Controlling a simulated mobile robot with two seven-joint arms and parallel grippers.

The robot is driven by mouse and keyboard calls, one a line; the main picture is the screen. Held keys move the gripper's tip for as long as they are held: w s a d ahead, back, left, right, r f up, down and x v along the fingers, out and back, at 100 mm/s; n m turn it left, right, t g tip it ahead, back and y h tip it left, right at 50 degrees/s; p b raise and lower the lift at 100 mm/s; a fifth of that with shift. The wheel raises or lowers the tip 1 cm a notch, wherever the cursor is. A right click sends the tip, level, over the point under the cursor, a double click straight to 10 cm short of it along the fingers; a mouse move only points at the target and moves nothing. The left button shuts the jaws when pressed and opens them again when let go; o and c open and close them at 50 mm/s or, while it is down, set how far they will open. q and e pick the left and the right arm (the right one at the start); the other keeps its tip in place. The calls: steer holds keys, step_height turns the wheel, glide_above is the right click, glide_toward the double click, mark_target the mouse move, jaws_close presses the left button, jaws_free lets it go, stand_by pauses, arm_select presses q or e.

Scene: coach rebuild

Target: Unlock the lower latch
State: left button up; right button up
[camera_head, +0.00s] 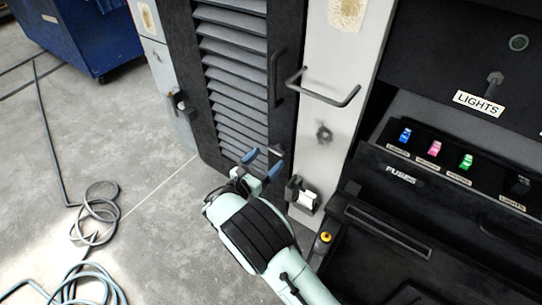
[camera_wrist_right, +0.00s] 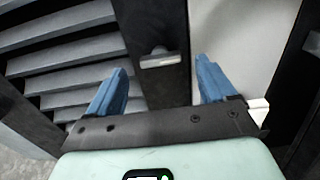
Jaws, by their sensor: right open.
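The lower latch (camera_head: 276,151) is a small dark piece with a pale bar at the edge of the black louvred door (camera_head: 233,70). In the right wrist view the latch (camera_wrist_right: 160,59) shows ahead of the fingers, about midway between them. My right gripper (camera_head: 263,163) is open with its blue fingertips apart and nothing between them. It is close to the latch in the head view; I cannot tell whether it touches. The right gripper's fingers (camera_wrist_right: 162,90) also show in the right wrist view. My left gripper is out of view.
A bar handle (camera_head: 323,98) juts from the pale post right of the door. A dark bracket with a white piece (camera_head: 304,197) sits low on that post. A black switch panel (camera_head: 440,165) stands at the right. A loose hose (camera_head: 92,240) lies on the floor at left.

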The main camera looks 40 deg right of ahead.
mark_target(274, 152)
steer(key=shift+x, duration=1.8)
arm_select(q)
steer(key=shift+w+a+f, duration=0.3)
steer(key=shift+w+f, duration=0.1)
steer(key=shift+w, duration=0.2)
arm_select(e)
steer(key=c, duration=1.1)
steer(key=shift+o, duration=0.2)
